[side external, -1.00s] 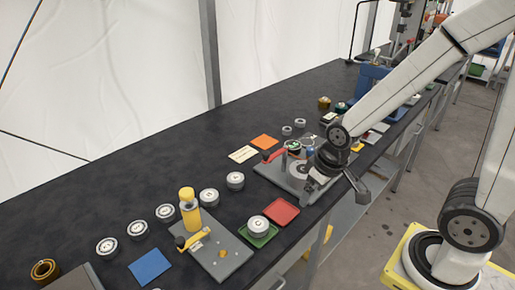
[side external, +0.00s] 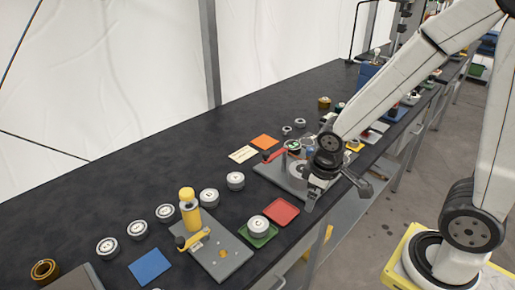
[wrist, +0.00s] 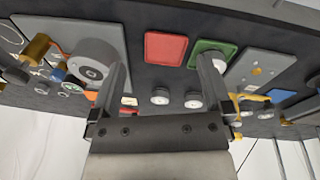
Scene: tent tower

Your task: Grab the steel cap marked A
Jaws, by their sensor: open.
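Several round steel caps with dark letters sit on the black bench in the side view; the letters are too small to read, so I cannot tell which is A. They include a cap (side external: 107,247) at the left, a cap (side external: 209,197) and a cap (side external: 235,180) mid-bench, and a cap (side external: 258,227) on a green tray (side external: 270,236). My gripper (side external: 338,194) is open and empty near the front edge, by the grey fixture plate. In the wrist view, its fingers (wrist: 161,68) are apart, with two caps (wrist: 160,96) (wrist: 193,98) beyond them.
A grey plate (side external: 225,262) with a yellow clamp and a yellow bottle (side external: 189,210) stands among the caps. A red pad (side external: 281,211) lies near the green tray. A grey cylinder (wrist: 93,62) on the fixture shows beside the left finger. The bench's back strip is clear.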

